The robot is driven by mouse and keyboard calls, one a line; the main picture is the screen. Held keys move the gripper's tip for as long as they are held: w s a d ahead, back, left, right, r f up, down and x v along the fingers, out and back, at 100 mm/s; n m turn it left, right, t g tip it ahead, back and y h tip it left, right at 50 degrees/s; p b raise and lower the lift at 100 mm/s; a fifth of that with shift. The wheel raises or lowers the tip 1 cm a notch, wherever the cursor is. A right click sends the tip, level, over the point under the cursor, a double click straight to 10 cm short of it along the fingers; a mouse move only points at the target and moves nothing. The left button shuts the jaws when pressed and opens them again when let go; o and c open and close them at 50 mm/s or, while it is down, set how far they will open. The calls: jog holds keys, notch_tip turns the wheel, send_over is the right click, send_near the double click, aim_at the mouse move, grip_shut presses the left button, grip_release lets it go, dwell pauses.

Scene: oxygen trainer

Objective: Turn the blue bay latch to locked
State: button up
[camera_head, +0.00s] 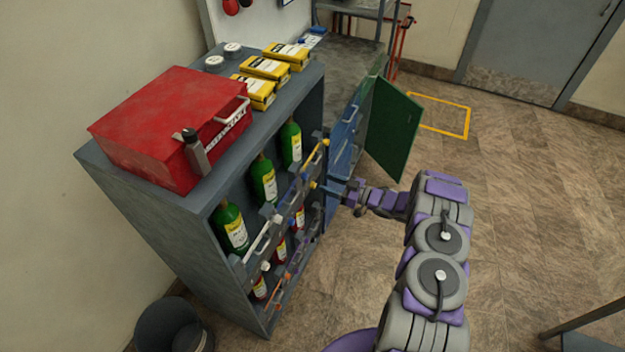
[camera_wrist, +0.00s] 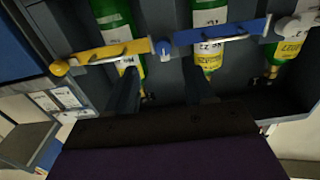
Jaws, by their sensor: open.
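The blue bay latch (camera_wrist: 220,36) is a blue bar with a round blue knob at its left end and a metal handle rod, lying across a bottle bay in the wrist view. A yellow latch (camera_wrist: 112,51) is to its left and a white latch (camera_wrist: 298,24) to its right. My gripper (camera_wrist: 162,80) is open, its two dark fingers apart below the blue knob, with nothing seen between them. In the head view my gripper (camera_head: 333,187) is at the cabinet's open front; the blue latch is hard to make out there.
The grey cabinet (camera_head: 150,215) holds green bottles (camera_head: 263,180) above smaller red ones. A red case (camera_head: 165,125) and yellow boxes (camera_head: 265,68) stand on top. A green panel (camera_head: 393,128) stands behind my gripper.

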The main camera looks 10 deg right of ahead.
aim_at(307, 178)
jog(key=x, duration=0.7)
jog(key=shift+s+a+b, duration=0.2)
jog(key=shift+a+b, duration=0.2)
jog(key=shift+a, duration=0.05)
jog(key=shift+d, duration=0.85)
jog(key=shift+c, duration=1.2)
jog(key=shift+a, duration=0.6)
jog(key=c, duration=0.5)
grip_shut()
jog(key=shift+d, duration=0.15)
